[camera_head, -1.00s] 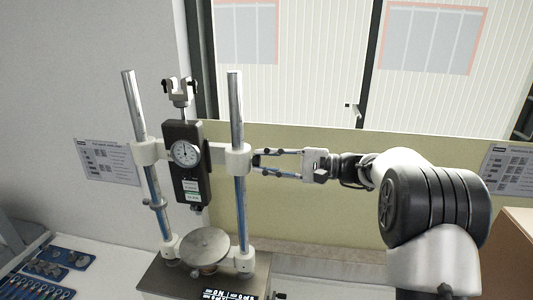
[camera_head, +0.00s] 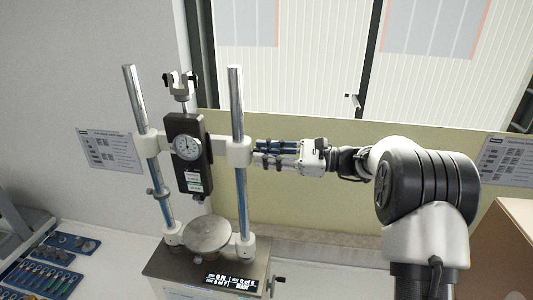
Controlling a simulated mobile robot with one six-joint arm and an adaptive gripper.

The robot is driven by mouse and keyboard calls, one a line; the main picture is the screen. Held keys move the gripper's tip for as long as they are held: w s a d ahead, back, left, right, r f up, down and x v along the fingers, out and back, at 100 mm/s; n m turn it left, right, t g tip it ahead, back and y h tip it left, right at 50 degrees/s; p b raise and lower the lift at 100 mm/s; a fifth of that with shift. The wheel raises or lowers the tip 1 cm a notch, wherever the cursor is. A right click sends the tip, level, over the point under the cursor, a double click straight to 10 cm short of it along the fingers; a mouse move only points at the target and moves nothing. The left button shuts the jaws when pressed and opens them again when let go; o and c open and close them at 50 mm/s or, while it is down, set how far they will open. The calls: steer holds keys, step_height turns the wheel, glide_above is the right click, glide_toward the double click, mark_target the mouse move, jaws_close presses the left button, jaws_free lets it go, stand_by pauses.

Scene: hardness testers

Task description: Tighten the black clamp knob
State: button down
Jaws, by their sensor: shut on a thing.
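A test stand has two upright posts and a white crossbar with a collar (camera_head: 238,152) on the right post. The black clamp knob (camera_head: 256,154) sits at the right side of this collar, mostly hidden by my fingers. My gripper (camera_head: 260,153) comes in from the right, level with the collar, and is shut on the knob. A black force gauge (camera_head: 188,160) with a round dial hangs upright on the crossbar between the posts.
Blue tool trays (camera_head: 40,275) lie at lower left. A brown box (camera_head: 505,250) stands at right. A yellowish panel is behind.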

steer(key=shift+m, duration=0.3)
steer(key=c, duration=1.3)
jaws_free()
steer(key=shift+d, duration=0.1)
steer(key=d, duration=0.4)
steer(key=s+d, duration=0.1)
steer(key=d, duration=0.2)
steer(key=s+d, duration=0.1)
steer(key=d, duration=0.3)
steer(key=shift+s+d, duration=0.15)
steer(key=shift+d, duration=0.2)
steer(key=shift+a, duration=0.1)
